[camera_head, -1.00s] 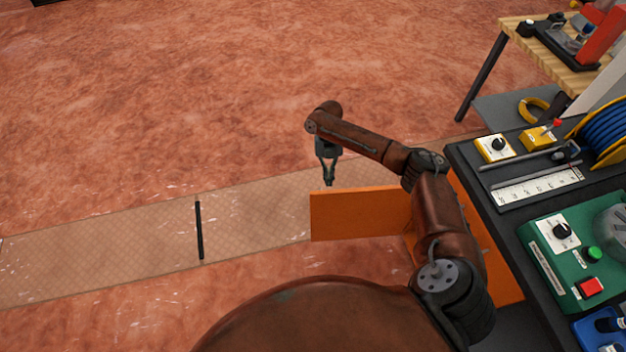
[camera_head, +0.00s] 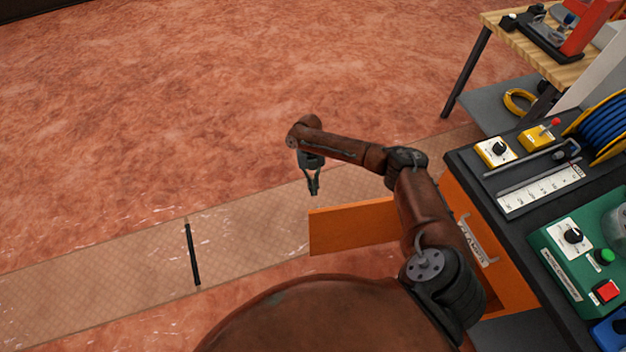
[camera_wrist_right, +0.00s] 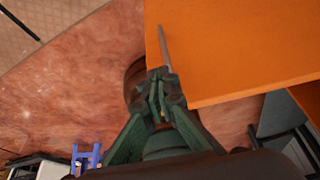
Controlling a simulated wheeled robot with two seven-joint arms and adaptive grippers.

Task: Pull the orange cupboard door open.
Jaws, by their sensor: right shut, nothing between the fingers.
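The orange cupboard door (camera_head: 350,227) stands swung out from the cupboard under the bench, its free edge toward the left. My right gripper (camera_head: 314,193) is shut and empty, pointing down just beyond the door's free upper corner in the head view. In the right wrist view, the shut fingertips (camera_wrist_right: 160,75) are close beside the edge of the orange door (camera_wrist_right: 230,50). A thin grey bar shows at the door there, in line with the fingertips; whether they touch it I cannot tell. My right arm hides part of the door's hinge side. My left gripper is out of view.
The dark bench top (camera_head: 520,215) at the right holds a green control box (camera_head: 556,248), a ruler (camera_head: 540,188) and a blue cable reel (camera_head: 600,130). A wooden table (camera_head: 510,30) stands behind.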

